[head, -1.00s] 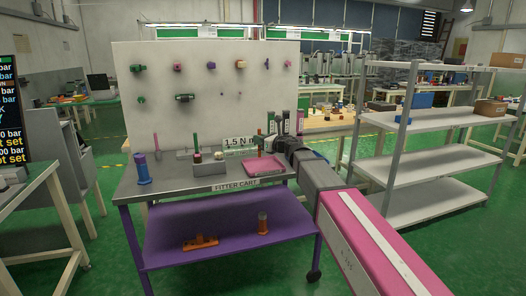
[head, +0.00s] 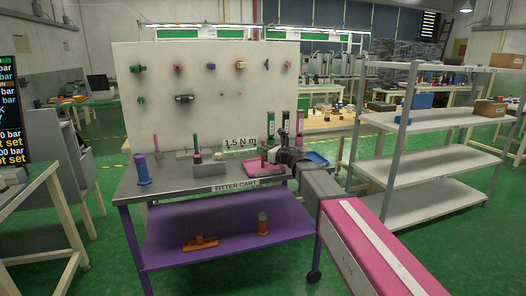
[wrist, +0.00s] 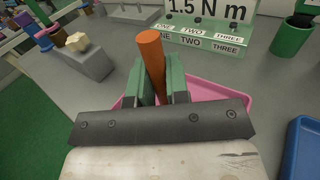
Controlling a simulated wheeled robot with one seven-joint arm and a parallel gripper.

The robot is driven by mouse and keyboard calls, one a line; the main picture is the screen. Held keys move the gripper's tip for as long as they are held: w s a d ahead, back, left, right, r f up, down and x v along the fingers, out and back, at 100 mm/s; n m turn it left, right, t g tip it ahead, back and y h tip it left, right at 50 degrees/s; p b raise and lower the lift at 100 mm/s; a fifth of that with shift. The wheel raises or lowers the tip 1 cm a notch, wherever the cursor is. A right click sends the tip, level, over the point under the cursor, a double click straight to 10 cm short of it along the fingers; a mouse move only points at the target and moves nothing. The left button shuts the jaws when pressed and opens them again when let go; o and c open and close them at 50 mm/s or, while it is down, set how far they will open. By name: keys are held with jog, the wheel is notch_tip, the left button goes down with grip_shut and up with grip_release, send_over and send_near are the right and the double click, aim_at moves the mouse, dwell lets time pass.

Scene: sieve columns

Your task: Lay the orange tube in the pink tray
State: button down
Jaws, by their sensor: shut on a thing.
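The orange tube (wrist: 150,62) is held between the green fingers of my gripper (wrist: 158,85) in the wrist view, its free end sticking out past them. The pink tray (wrist: 232,96) lies on the grey bench top behind and below the gripper, partly covered by it. In the head view my gripper (head: 268,156) is low over the right part of the pink tray (head: 252,171). The tube is too small there to make out clearly. I cannot tell whether it touches the tray.
A blue tray (wrist: 306,150) is right of the pink one. A torque sign (wrist: 205,15) and a green cup (wrist: 291,38) stand beyond. A grey block (wrist: 75,58) with knobs is to the left. Several upright tubes (head: 285,122) stand behind the gripper. A blue-purple tube (head: 142,168) stands far left.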

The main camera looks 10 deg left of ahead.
jog(key=c, duration=1.1)
grip_release()
